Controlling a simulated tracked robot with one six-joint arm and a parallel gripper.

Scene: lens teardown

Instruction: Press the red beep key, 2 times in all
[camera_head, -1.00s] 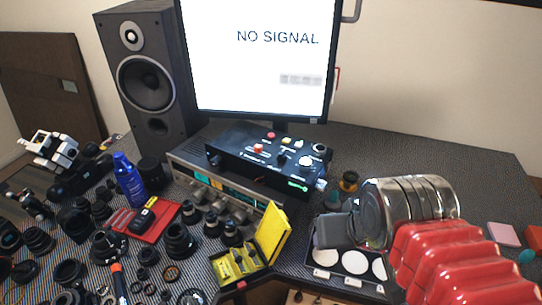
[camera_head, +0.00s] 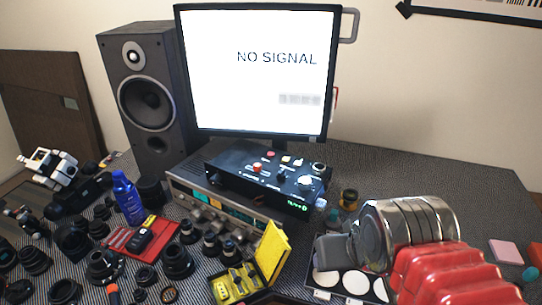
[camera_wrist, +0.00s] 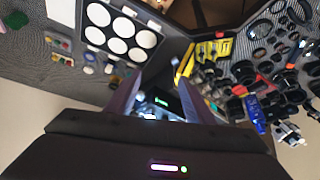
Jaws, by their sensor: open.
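The black control box (camera_head: 265,180) stands on a silver device behind the yellow case. On its top are a red key (camera_head: 257,167) near the front and another red button (camera_head: 271,154) further back. I cannot read which is labelled beep. In the wrist view, part of the box (camera_wrist: 160,102) with a green light shows between my fingers; the red keys are not clear there. My gripper (camera_wrist: 163,88) is open and empty. Its fingers do not show clearly in the head view, where my arm is at the lower right, apart from the red keys.
A monitor (camera_head: 262,75) reading NO SIGNAL and a speaker (camera_head: 145,95) stand behind. A yellow case (camera_head: 271,252), a blue bottle (camera_head: 127,197) and several lens parts crowd the left. A palette of white discs (camera_wrist: 119,27) lies near my arm. The right back of the table is clear.

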